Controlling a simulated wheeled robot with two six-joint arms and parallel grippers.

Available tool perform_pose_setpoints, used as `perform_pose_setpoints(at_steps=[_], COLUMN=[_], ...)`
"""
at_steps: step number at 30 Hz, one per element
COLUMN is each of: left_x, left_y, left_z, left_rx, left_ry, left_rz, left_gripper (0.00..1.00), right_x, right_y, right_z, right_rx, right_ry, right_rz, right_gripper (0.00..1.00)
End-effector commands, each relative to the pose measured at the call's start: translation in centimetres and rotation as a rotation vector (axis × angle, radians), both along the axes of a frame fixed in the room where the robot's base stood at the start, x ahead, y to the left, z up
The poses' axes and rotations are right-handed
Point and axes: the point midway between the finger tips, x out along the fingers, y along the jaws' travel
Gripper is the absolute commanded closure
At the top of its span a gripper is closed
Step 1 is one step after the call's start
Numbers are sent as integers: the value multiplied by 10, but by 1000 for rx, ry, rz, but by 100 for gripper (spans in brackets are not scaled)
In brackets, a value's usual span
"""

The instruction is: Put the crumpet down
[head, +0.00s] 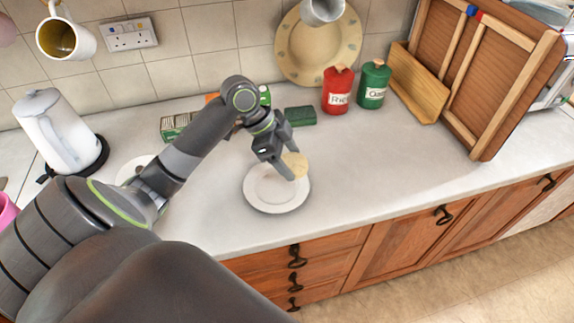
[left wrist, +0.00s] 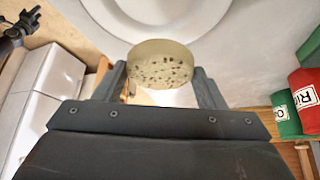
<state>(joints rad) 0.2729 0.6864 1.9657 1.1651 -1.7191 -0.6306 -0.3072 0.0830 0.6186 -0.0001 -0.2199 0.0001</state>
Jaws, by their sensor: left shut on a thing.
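The crumpet (head: 297,162) is a pale, round, thick disc with small dark holes on one face. My left gripper (head: 290,167) is shut on it, and the crumpet is tilted on edge between the fingers. In the left wrist view the crumpet (left wrist: 161,65) sits between the two fingertips, its holed face towards the camera. A white plate (head: 270,204) lies on the worktop just below the gripper. The plate also shows in the left wrist view (left wrist: 115,20). The crumpet is over the plate's upper right part; I cannot tell if they touch.
A white kettle (head: 55,135) and another plate (head: 128,168) are at the left. A green block (head: 300,116), a red tin (head: 338,90) and a green tin (head: 373,86) stand behind the gripper. Wooden boards (head: 420,84) lean at the right. The worktop right of the plate is clear.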

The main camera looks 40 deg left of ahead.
Motion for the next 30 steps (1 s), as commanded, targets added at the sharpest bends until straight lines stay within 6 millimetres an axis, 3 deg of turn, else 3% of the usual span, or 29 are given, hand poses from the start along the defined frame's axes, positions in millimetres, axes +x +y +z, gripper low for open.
perform_pose_setpoints(at_steps=[4,10,27,28,30], left_x=[-1,0,0,0,0], left_y=[0,0,0,0,0], left_z=[-16,-40,-51,-50,-49], left_rx=[-1,-1,0,1,1], left_ry=[3,1,0,-1,-1], left_rz=[2,0,-1,0,0], left_gripper=[58,58,58,32,23], right_x=[-6,5,9,9,8], right_y=[-3,-3,8,8,8], right_z=[2,5,0,1,1], right_rx=[-4,-3,10,10,10], right_ry=[10,-5,-13,-12,-11], right_rz=[0,2,-1,-1,-1], right_gripper=[64,64,64,64,64])
